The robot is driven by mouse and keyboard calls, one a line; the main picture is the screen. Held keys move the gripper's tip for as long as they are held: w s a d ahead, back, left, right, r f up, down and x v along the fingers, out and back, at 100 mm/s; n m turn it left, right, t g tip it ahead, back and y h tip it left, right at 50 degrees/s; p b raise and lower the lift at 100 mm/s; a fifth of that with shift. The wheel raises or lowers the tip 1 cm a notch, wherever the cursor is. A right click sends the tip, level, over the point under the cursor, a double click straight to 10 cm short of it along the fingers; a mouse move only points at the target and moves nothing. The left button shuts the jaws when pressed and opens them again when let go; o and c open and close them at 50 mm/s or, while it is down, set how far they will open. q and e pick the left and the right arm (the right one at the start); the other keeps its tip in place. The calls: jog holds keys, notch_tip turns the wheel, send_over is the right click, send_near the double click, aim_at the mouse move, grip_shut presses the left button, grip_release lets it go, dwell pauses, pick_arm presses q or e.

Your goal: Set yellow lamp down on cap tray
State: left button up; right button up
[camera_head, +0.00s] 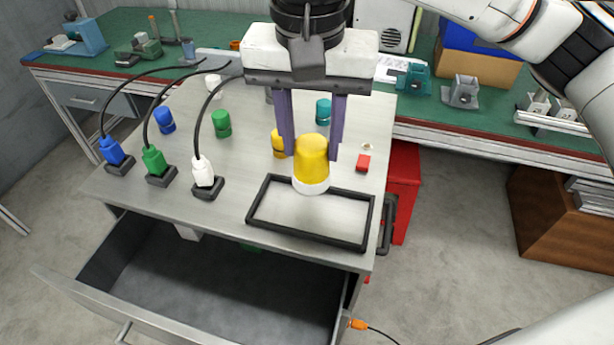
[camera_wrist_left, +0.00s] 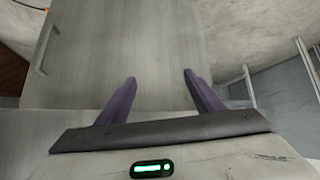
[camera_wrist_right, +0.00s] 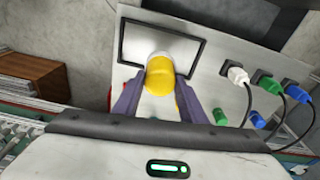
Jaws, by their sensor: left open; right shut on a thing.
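The yellow lamp (camera_head: 311,160) with a white base is held between the fingers of my right gripper (camera_head: 311,156), in the head view. It also shows in the right wrist view (camera_wrist_right: 160,75), between the fingertips. The cap tray (camera_head: 307,237), a dark rectangular frame with a light floor, lies at the front right of the worktop. The lamp is upright over the tray's far part; I cannot tell whether its base touches the tray. The tray appears empty otherwise. My left gripper (camera_wrist_left: 160,77) is open and empty in the left wrist view.
White (camera_head: 204,172), green (camera_head: 153,160) and blue (camera_head: 111,151) corded plugs stand at the left. Several coloured caps, including a yellow one (camera_head: 279,143), stand behind. An open drawer (camera_head: 210,280) juts out below the worktop.

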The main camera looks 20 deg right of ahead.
aim_at(313, 178)
jog(key=f, duration=0.1)
jog(key=s+f, duration=0.1)
jog(key=f, duration=0.1)
jog(key=shift+f, duration=0.4)
notch_tip(313, 178, down, 2)
jog(key=shift+f, duration=0.4)
jog(key=o, duration=1.4)
jog(key=shift+f, duration=0.1)
jog(key=shift+c, duration=0.2)
pick_arm(q)
jog(key=shift+s+f, duration=0.25)
jog(key=shift+s, duration=0.3)
jog(key=shift+s+f, duration=0.2)
jog(key=shift+s, duration=0.3)
pick_arm(e)
jog(key=shift+o, duration=0.3)
pick_arm(q)
jog(key=shift+s, duration=0.1)
jog(key=shift+f, duration=0.15)
